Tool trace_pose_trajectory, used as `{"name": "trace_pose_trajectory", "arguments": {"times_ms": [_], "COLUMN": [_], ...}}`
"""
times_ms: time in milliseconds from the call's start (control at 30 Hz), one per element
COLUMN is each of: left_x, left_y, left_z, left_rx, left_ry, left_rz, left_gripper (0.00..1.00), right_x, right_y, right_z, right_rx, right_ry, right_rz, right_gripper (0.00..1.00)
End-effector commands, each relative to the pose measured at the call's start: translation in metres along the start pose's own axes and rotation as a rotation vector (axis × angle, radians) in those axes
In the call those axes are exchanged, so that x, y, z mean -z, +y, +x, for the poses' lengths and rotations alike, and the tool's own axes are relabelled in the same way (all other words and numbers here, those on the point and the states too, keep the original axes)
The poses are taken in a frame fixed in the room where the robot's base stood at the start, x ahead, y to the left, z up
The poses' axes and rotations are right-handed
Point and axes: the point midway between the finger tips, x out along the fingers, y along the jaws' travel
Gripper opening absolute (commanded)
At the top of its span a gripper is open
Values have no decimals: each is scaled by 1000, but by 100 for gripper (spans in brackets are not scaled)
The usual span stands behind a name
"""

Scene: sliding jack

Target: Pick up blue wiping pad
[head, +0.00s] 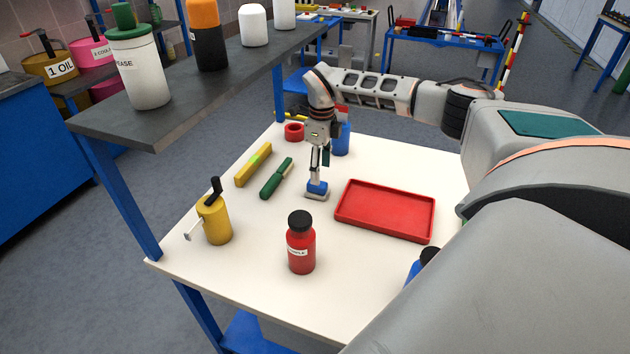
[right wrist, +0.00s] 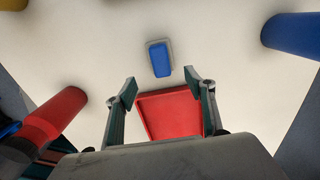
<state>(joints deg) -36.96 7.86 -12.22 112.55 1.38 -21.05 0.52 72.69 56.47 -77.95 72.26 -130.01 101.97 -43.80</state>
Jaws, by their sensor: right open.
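The blue wiping pad (head: 317,187), a small blue block on a pale grey base, lies on the white table left of the red tray. My right gripper (head: 319,166) hangs just above it, pointing down, with nothing in its fingers. In the right wrist view the pad (right wrist: 159,58) lies ahead of the open fingertips (right wrist: 161,84), roughly centred between them. I cannot tell the exact height gap. My left gripper is not in view.
The red tray (head: 386,212) sits right of the pad. A blue cylinder (head: 341,140) stands behind the gripper. A red bottle (head: 301,243) and a yellow oil can (head: 216,220) stand nearer. A grey shelf (head: 205,110) overhangs at left.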

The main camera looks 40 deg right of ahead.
Motion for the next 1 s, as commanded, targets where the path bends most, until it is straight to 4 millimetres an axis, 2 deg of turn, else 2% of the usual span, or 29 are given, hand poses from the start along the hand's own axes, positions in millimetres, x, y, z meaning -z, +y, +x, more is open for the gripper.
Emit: {"name": "trace_pose_trajectory", "arguments": {"times_ms": [367, 667, 967, 1000], "left_x": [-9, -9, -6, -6], "left_y": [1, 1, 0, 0], "left_z": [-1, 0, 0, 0], "left_rx": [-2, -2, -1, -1], "left_ry": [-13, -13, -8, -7], "left_rz": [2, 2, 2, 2], "left_gripper": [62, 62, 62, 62], "right_x": [-3, -12, -12, -12], "right_y": [0, -3, -4, -4], "right_z": [34, 73, 79, 79], "right_rx": [-2, -2, -1, -1], "right_ry": [3, 3, 1, 1], "right_rz": [-3, -2, -2, -2], "right_gripper": [54, 54, 54, 52]}}
